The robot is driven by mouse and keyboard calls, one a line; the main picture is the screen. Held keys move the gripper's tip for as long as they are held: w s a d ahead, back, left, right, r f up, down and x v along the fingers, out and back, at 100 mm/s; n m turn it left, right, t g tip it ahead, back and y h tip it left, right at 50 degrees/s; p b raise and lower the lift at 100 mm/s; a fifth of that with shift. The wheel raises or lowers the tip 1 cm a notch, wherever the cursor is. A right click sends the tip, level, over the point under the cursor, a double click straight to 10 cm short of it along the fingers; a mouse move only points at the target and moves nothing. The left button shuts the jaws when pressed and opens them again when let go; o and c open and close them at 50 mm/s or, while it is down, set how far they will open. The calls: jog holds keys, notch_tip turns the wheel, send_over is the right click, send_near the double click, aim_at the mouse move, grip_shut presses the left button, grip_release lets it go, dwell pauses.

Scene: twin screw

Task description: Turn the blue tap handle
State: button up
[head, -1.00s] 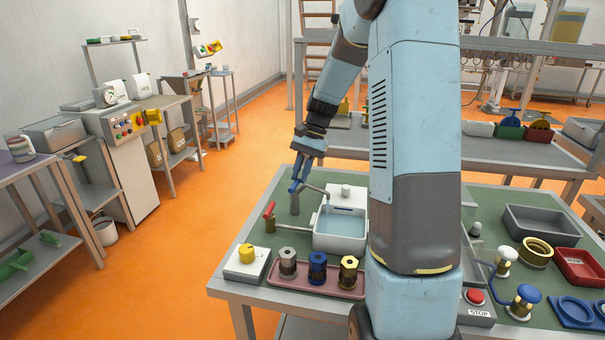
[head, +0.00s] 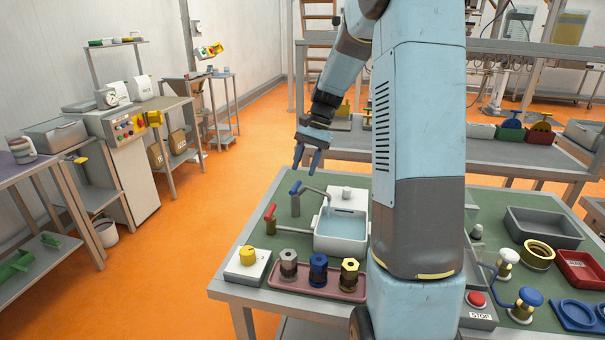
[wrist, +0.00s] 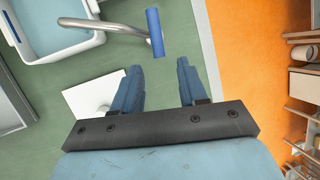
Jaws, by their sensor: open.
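The blue tap handle (head: 295,187) sits on top of a grey tap post at the left of the white basin (head: 341,243). The grey spout runs from the post over the basin. In the wrist view the handle (wrist: 155,32) is a short blue bar just beyond my fingertips, apart from them. My gripper (head: 306,168) hangs above the handle with its blue fingers pointing down. It is open and empty, and the wrist view shows a clear gap between the fingers (wrist: 159,68).
A second tap with a red handle (head: 270,211) stands left of the basin. In front are a yellow knob on a white box (head: 246,262) and a pink tray (head: 316,288) with hex parts. Green bench top is clear around the blue tap's left side.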

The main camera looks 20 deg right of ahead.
jog(key=v, duration=1)
jog(key=shift+d+r, duration=0.15)
jog(key=shift+r, duration=0.05)
dwell(6.8)
